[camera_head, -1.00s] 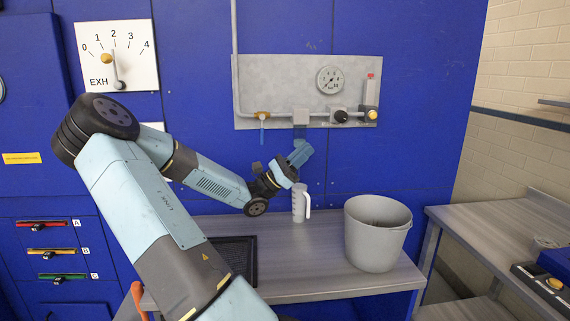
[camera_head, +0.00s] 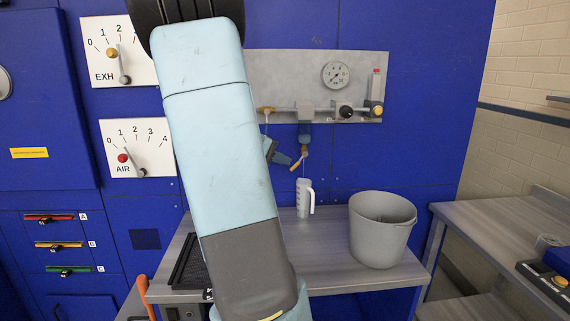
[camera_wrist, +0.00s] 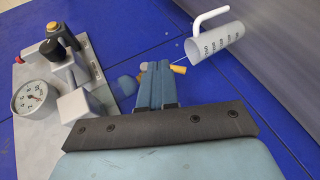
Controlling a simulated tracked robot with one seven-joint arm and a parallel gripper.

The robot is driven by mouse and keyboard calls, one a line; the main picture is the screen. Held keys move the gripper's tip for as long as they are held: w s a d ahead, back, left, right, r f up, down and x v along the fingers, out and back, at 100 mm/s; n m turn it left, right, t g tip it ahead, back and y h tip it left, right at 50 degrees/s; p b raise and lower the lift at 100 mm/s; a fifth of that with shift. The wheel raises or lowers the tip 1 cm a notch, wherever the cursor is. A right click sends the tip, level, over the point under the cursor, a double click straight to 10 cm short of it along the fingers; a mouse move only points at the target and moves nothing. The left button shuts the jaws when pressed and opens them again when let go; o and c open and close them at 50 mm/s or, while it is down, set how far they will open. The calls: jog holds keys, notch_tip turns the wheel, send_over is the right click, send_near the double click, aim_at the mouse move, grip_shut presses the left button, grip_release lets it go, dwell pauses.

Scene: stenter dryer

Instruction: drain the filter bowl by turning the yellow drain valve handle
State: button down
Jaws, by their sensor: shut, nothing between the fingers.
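The filter bowl (camera_head: 304,128) is a small blue cup under the grey panel's pipe unit; it also shows in the wrist view (camera_wrist: 127,85). The yellow-orange drain valve handle (camera_head: 298,163) hangs below it, slanting down to the left. In the wrist view the handle (camera_wrist: 178,69) shows just beyond my fingertips. My gripper (camera_head: 286,159) is shut and empty beside the handle, on its left; whether they touch is unclear. A white measuring jug (camera_head: 303,199) stands upright below. A thin pale line runs from the valve area toward the jug.
A grey bucket (camera_head: 381,245) stands right of the jug on the bench (camera_head: 330,268). The panel carries a pressure gauge (camera_head: 336,75) and a black knob (camera_head: 345,111).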

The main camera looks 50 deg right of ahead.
aim_at(299, 161)
jog(key=w+a+r+m+t+y, duration=0.2)
jog(key=w+a+t, duration=0.1)
jog(key=w+t, duration=0.1)
jog(key=x, duration=1)
jog(key=shift+s+d+r, duration=0.25)
jog(key=shift+s+r, duration=0.05)
jog(key=shift+r, duration=0.1)
jog(key=shift+w+a+f+g+h, duration=0.1)
jog(key=shift+w+a+g+h, duration=0.1)
jog(key=shift+g+h, duration=0.1)
